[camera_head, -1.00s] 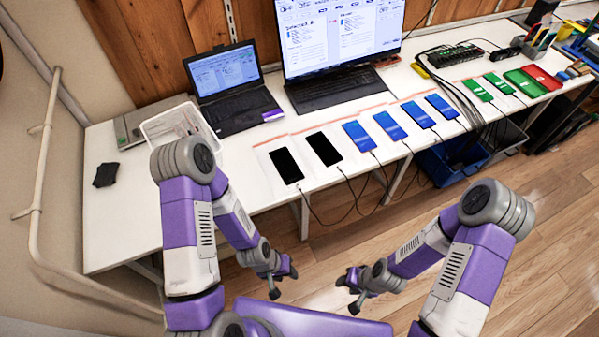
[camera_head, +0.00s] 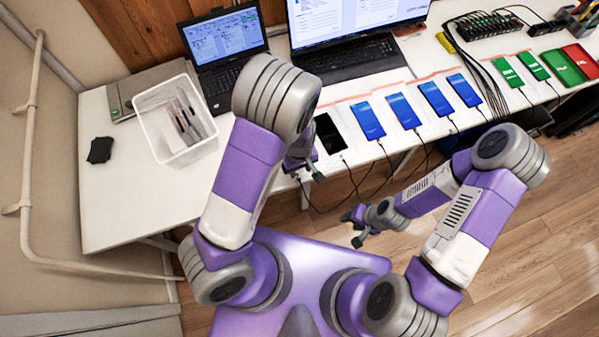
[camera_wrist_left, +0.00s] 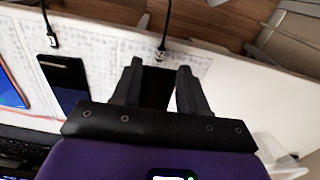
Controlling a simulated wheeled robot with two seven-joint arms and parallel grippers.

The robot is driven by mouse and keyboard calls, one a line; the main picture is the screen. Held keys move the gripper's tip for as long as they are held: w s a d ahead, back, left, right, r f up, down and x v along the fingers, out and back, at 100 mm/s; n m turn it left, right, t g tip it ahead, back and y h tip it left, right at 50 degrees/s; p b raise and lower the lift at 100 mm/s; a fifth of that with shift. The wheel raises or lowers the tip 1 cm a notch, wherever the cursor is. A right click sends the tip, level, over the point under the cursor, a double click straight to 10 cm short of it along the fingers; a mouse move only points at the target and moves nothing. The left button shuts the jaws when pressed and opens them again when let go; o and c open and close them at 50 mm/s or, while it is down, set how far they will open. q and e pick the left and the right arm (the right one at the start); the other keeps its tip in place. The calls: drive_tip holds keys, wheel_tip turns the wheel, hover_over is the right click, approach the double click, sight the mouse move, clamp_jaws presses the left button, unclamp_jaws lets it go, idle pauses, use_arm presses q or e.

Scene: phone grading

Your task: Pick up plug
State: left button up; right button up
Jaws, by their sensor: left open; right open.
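In the left wrist view, a small dark plug (camera_wrist_left: 161,54) on a black cable sits at the end of a black phone (camera_wrist_left: 158,85), just beyond and between my fingertips. My left gripper (camera_wrist_left: 160,66) is open over that phone, its fingers on either side, not closed on the plug. In the head view my left gripper (camera_head: 308,174) is at the table's front edge, and my arm hides the leftmost phone. Another plug (camera_wrist_left: 52,41) is at a second black phone (camera_wrist_left: 64,78). My right gripper (camera_head: 354,228) is open and empty, out in front of the table.
Several blue phones (camera_head: 368,121) and green phones (camera_head: 507,71) lie in a row with cables hanging off the front edge. A white bin (camera_head: 150,127), a laptop (camera_head: 222,48) and a black item (camera_head: 100,150) are at the left. The left tabletop (camera_head: 115,205) is clear.

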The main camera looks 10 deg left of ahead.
sight(298, 177)
use_arm(q)
drive_tip(key=f, duration=0.1)
drive_tip(key=f+b, duration=0.1)
drive_tip(key=f, duration=0.3)
drive_tip(key=shift+w+a, duration=0.1)
drive_tip(key=shift+a, duration=0.2)
drive_tip(key=shift+f+b, duration=0.3)
drive_tip(key=shift+f, duration=0.2)
drive_tip(key=shift+f, duration=0.25)
clamp_jaws()
